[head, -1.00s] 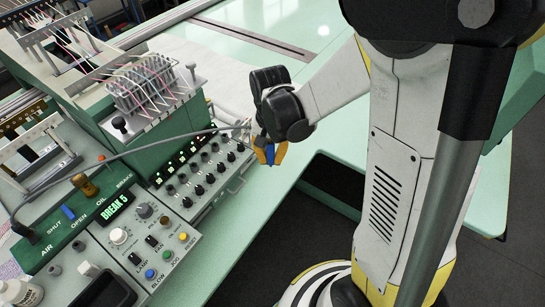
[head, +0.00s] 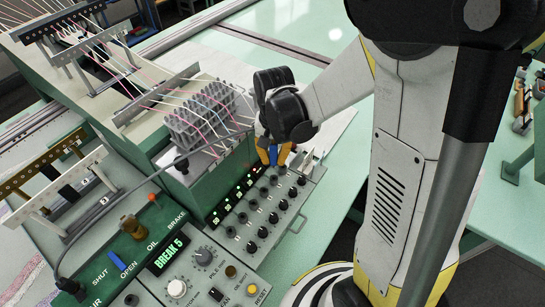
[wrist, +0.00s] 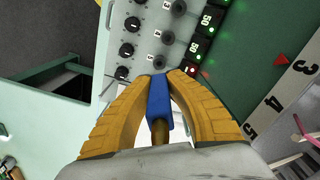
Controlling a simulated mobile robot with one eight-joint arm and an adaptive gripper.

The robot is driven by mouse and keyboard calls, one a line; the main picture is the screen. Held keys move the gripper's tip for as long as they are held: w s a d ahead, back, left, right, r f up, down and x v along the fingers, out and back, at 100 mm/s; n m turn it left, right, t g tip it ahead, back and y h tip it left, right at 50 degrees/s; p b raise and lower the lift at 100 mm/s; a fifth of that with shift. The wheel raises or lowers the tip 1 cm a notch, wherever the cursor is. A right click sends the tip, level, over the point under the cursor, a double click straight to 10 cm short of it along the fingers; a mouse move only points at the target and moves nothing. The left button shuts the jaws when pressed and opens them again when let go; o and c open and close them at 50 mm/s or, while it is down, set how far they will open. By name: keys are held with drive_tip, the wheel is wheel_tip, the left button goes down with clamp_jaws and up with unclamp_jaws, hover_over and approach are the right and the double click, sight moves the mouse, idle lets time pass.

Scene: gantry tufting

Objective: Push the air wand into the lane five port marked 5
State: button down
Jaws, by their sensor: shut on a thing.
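My gripper (head: 272,152) has yellow fingers and is shut on the blue air wand (head: 284,154). In the wrist view the wand (wrist: 160,102) sits upright between the fingers, its tip hidden. A grey hose (head: 128,178) runs from the gripper area to the console at lower left. The gripper is above the far end of the knob panel (head: 303,212), beside the green yarn housing (head: 200,185). In the wrist view a white number strip (wrist: 286,88) shows 3, 4 and 5 beside the housing.
The console display (head: 168,254) reads BREAK 5. A grey comb block (head: 205,115) with coloured yarns stands just left. Pale green table (head: 325,190) is clear to the right.

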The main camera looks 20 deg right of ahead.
drive_tip(key=shift+s+d+f+b, duration=0.1)
drive_tip(key=shift+s+f+b, duration=0.05)
drive_tip(key=shift+f+b, duration=1.55)
drive_tip(key=shift+f, duration=0.75)
drive_tip(key=shift+f+b, duration=0.2)
drive_tip(key=shift+b, duration=0.45)
drive_tip(key=shift+f+b, duration=1.1)
drive_tip(key=shift+f, duration=0.05)
drive_tip(key=c, duration=1.4)
unclamp_jaws()
